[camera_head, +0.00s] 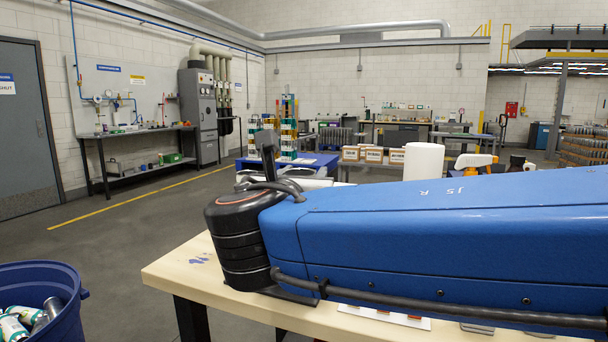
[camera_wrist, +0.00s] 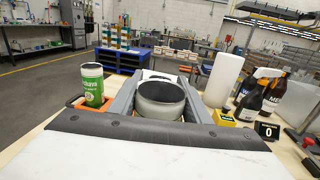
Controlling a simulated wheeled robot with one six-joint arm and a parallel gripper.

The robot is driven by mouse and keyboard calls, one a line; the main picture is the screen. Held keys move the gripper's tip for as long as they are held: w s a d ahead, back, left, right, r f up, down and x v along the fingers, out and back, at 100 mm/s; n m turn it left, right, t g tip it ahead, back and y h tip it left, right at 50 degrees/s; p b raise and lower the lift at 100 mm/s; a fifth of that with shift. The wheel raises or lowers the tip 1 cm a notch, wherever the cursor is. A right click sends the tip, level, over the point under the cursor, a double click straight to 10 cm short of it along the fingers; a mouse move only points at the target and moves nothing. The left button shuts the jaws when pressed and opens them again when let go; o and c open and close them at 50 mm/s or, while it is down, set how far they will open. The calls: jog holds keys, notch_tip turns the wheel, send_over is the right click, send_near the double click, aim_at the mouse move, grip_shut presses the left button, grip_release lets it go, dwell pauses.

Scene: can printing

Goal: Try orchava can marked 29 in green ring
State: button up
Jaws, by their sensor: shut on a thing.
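In the wrist view my gripper (camera_wrist: 162,88) is shut on a grey, round, open-topped thing (camera_wrist: 162,108), which sits between its two grey fingers. It looks like a can or cup with a dark inside; no label or number on it can be read. A green and white can (camera_wrist: 93,86) with partly readable lettering stands upright to the left, by an orange piece at its base. I cannot tell whether it stands inside that piece. No mark 29 is readable and I cannot make out a green ring. In the head view my blue arm hides the gripper.
A blue bin (camera_head: 68,320) with several cans stands on the floor at the lower left. On the pale table (camera_head: 190,270) are a white roll (camera_wrist: 222,80), spray bottles (camera_wrist: 252,98), a yellow box (camera_wrist: 225,118) and a black sign reading 0 (camera_wrist: 267,131).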

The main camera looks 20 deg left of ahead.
jog(key=shift+f, duration=2.75)
dwell(3.7)
jog(key=o, duration=1.3)
jog(key=shift+s, duration=0.1)
jog(key=s, duration=0.5)
jog(key=s+d, duration=0.1)
jog(key=s, duration=1.1)
jog(key=shift+d, duration=0.2)
